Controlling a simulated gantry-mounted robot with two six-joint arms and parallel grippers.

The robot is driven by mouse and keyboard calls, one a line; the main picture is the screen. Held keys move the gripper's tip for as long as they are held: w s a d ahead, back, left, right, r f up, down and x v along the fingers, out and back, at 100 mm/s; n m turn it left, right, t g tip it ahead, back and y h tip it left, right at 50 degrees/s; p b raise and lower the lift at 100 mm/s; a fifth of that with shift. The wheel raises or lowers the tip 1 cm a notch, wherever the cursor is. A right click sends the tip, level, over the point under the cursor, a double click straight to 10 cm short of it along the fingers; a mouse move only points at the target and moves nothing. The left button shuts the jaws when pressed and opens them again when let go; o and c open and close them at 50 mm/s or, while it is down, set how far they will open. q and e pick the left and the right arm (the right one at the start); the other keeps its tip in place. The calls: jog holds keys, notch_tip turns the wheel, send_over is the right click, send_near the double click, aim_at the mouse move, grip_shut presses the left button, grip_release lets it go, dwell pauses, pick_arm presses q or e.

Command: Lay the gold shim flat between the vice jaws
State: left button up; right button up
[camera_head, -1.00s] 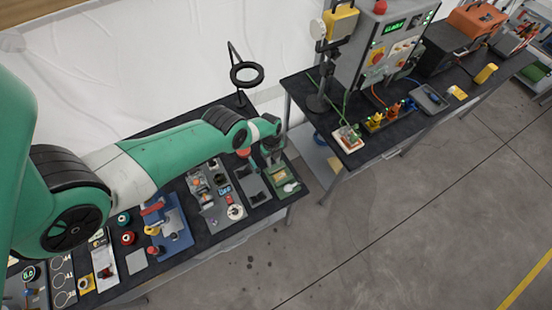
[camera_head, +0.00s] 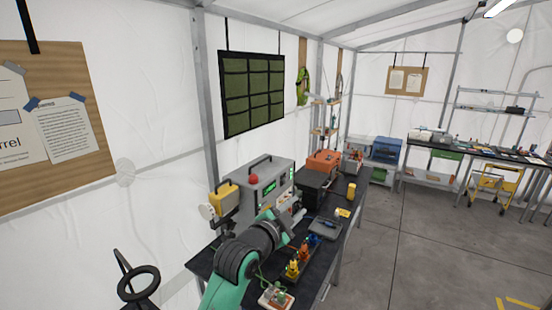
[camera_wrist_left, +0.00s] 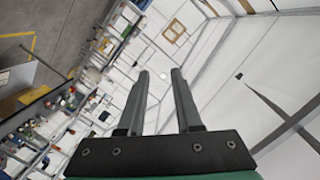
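Neither the gold shim nor the vice can be made out in the current frames. My left gripper (camera_head: 284,228) is at the end of my green arm in the head view, in front of the grey instrument box on the black bench; its fingers are hard to make out there. In the left wrist view, my left gripper (camera_wrist_left: 159,76) shows two grey fingers apart, with nothing between them. My right gripper is not in view.
A grey instrument box (camera_head: 264,187) with a green display stands on the black bench (camera_head: 309,273). A yellow device (camera_head: 223,197) and an orange case (camera_head: 323,161) are nearby. A black ring stand (camera_head: 138,284) is at lower left. Open floor (camera_head: 400,270) lies right.

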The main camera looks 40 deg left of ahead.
pick_arm(q)
jog(key=s+d+r+n+t+h, duration=0.1)
jog(key=s+d+r+t, duration=0.3)
jog(key=r, duration=0.4)
jog(key=s+d+r+n+t+h, duration=0.1)
jog(key=s+d+r+n, duration=0.1)
jog(key=s+d+r, duration=0.35)
jog(key=s+d+r+n+t+h, duration=0.1)
jog(key=s+d+r+t, duration=0.3)
jog(key=r, duration=0.5)
jog(key=s+d+r+n+t+h, duration=0.1)
jog(key=s+r, duration=0.4)
jog(key=s, duration=0.6)
jog(key=shift+s+d+r+n+t+h, duration=0.15)
jog(key=shift+d+r+n+t+h, duration=0.25)
jog(key=shift+d+n+t, duration=0.15)
